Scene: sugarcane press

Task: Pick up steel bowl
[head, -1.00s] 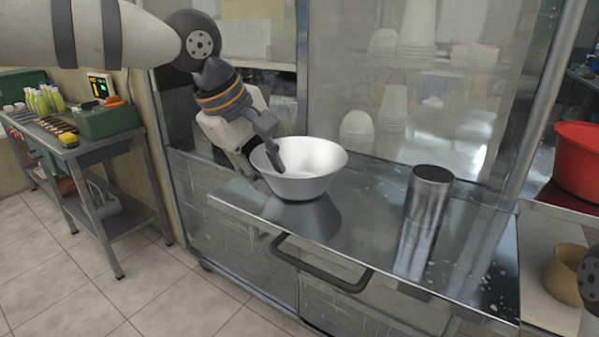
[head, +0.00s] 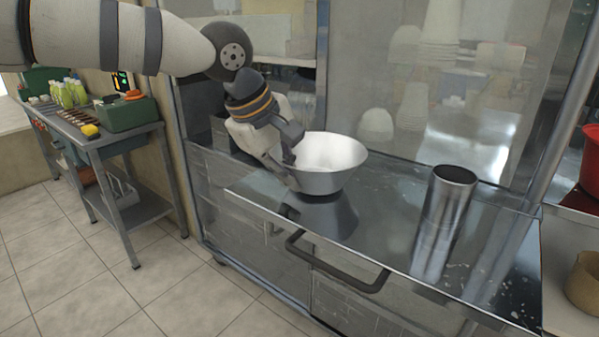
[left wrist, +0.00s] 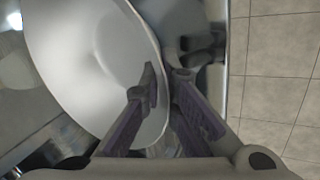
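The steel bowl (head: 335,181), pale inside with sloping sides, is upright over the left part of the steel counter (head: 390,235). I cannot tell whether its base touches the counter. My left gripper (head: 291,160) is at the bowl's left side and covers part of its rim. In the left wrist view, the bowl (left wrist: 85,50) fills the left half. The fingers of my left gripper (left wrist: 166,84) straddle its rim, one inside and one outside, close together and shut on the wall. My right gripper is not in view.
A tall steel cup (head: 447,215) stands on the counter to the bowl's right. A dark handle (head: 335,268) sticks out at the counter's front. A glass panel rises behind. A side table (head: 100,138) with bottles and a green box (head: 127,115) stands at the left.

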